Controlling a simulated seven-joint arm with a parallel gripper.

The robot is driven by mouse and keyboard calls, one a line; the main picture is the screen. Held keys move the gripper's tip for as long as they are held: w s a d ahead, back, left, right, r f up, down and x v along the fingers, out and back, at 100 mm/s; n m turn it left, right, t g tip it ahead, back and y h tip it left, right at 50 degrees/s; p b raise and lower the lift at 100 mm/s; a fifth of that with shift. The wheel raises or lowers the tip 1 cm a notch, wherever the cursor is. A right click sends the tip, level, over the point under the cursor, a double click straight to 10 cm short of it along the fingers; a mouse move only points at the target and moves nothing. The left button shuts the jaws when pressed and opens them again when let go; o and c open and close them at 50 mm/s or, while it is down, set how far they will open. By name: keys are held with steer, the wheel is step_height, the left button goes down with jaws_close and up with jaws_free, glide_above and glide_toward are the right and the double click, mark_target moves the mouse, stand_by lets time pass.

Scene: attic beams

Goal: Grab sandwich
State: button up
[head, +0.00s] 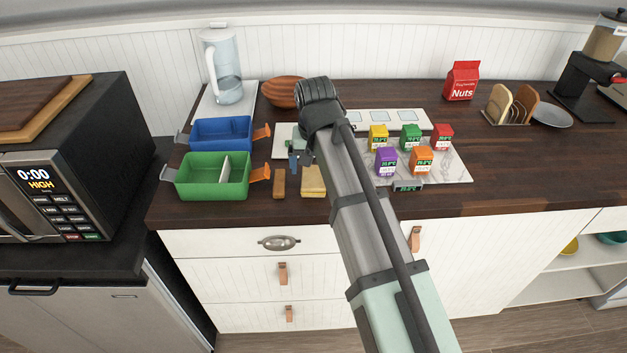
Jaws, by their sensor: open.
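A pale yellow, bread-coloured block (312,183), which looks like the sandwich, lies near the counter's front edge in the head view. My arm crosses close to its right side, and I cannot tell its full shape. My gripper (294,162) points down above the counter, a little behind and left of this block. It is open, and I see nothing held in it. The wrist and arm hide part of the fingers.
A brown bar (279,183) lies just left of the block. Green (187,190) and blue (207,134) lunchboxes stand further left. Several juice cartons (386,161) stand on a marble board (452,173) to the right. Bare counter (530,165) lies at far right.

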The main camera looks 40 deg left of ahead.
mark_target(313, 176)
steer(key=f, duration=0.4)
steer(key=shift+w+a, duration=0.1)
steer(key=shift+a, duration=0.25)
steer(key=c, duration=1.2)
steer(key=shift+r, duration=0.15)
